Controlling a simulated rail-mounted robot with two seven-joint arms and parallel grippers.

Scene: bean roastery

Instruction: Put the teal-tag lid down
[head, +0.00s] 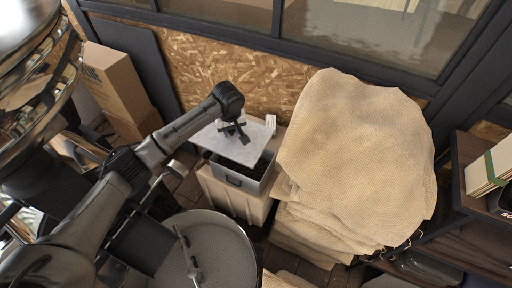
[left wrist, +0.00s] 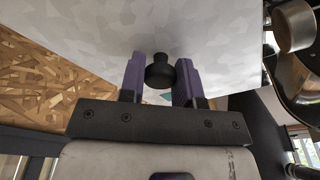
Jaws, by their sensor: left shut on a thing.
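The lid (head: 232,148) is a flat grey metal plate in the head view. My left gripper (head: 236,130) is above it, shut on its black knob. In the left wrist view the lid (left wrist: 210,40) fills the upper part, and its dark knob (left wrist: 160,72) sits between the purple fingers of my left gripper (left wrist: 160,80). A small teal patch shows just behind the knob. The lid is over a grey metal bin (head: 256,187) with dark contents visible along its front. I cannot tell whether lid and bin touch. My right gripper is not in view.
The bin stands on a beige crate (head: 228,197). Stacked burlap sacks (head: 350,160) rise close on the right. A round grey pan (head: 215,250) is in front. A cardboard box (head: 115,80) and a shiny metal machine (head: 35,90) are on the left. An OSB wall (head: 220,65) is behind.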

